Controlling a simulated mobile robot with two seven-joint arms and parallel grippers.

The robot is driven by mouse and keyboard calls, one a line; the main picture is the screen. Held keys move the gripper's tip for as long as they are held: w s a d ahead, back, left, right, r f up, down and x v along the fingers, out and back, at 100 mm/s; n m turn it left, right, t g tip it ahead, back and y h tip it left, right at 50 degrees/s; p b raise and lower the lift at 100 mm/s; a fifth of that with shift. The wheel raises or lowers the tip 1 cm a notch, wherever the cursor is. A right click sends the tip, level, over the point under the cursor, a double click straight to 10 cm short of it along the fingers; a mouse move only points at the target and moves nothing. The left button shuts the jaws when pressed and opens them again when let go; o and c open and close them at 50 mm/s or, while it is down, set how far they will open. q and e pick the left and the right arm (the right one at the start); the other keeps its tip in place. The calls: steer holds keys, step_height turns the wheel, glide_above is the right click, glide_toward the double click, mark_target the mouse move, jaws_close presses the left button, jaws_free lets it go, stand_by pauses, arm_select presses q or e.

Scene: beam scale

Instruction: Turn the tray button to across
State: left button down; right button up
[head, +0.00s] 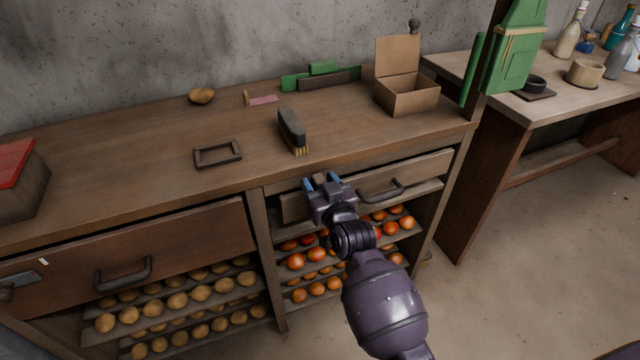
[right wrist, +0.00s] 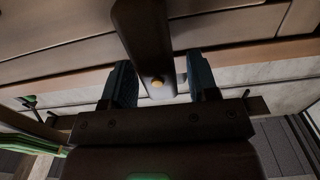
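A dark bar with a brass screw (right wrist: 157,82), which looks like the tray button, shows in the right wrist view. It runs from the top edge down between my two blue-grey fingers, and narrow gaps show beside it. My right gripper (right wrist: 157,85) is open around the bar; I cannot tell whether either finger touches it. In the head view my right gripper (head: 324,184) is at the front of the pale drawer or tray (head: 425,170), left of its dark handle (head: 381,192). The gripper hides the button there.
Below are slatted racks of orange-red fruit (head: 313,283) and brown potatoes (head: 178,300). A wider drawer (head: 190,250) is on the left. The bench top (head: 120,150) holds a brush (head: 292,128), a dark frame (head: 217,153) and an open box (head: 408,95). Floor is clear at right.

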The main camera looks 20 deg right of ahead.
arm_select(q)
steer(key=shift+w+r, duration=0.1)
steer(key=shift+r, duration=0.1)
arm_select(e)
steer(key=shift+s, duration=0.15)
steer(key=shift+s, duration=0.25)
arm_select(q)
steer(key=shift+r+p, duration=0.7)
steer(key=shift+p, duration=0.2)
arm_select(e)
steer(key=s, duration=1)
steer(key=shift+d, duration=0.2)
arm_select(q)
steer(key=shift+w+r, duration=0.1)
steer(key=shift+w, duration=0.05)
